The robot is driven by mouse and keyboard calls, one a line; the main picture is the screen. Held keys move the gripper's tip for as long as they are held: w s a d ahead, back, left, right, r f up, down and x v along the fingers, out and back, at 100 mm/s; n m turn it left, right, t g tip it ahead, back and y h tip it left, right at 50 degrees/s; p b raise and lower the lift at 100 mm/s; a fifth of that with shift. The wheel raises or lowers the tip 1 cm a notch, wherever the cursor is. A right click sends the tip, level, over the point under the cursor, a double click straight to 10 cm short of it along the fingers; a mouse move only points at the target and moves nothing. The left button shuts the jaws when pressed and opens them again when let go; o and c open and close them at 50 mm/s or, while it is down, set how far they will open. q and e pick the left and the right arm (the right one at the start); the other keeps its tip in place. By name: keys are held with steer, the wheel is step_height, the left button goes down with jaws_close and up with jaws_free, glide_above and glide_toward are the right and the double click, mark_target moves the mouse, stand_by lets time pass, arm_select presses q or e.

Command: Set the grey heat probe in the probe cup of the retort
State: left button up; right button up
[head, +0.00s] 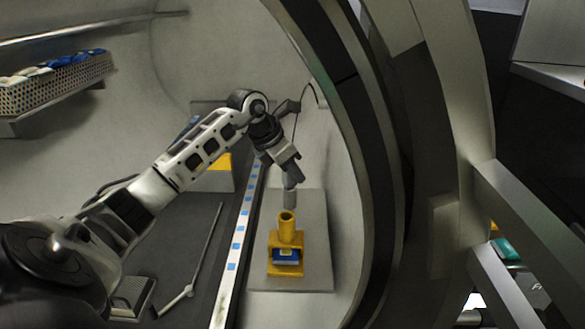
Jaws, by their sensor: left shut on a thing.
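The grey heat probe (290,198) hangs upright below my left gripper (294,178), which is shut on its upper end. The probe's lower end is right above the mouth of the yellow probe cup (287,228). I cannot tell whether the tip is touching the rim or slightly inside it. The cup is a yellow tube on a yellow frame with a blue block in it, standing on a grey plate (315,240) inside the retort (345,180). My right gripper does not show.
A rail with blue marks (240,235) runs left of the plate. A perforated basket (60,80) with blue and white packs sits on a shelf at the upper left. The retort's dark rim curves close on the right.

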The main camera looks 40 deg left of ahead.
arm_select(q)
steer(key=shift+f, duration=0.25)
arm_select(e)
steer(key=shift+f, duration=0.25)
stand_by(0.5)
arm_select(q)
steer(key=shift+f+b, duration=0.25)
steer(key=shift+b, duration=0.1)
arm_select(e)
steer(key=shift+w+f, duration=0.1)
arm_select(q)
steer(key=o, duration=1.1)
steer(key=shift+c, duration=0.2)
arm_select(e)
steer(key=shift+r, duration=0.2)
arm_select(q)
steer(key=v, duration=1.6)
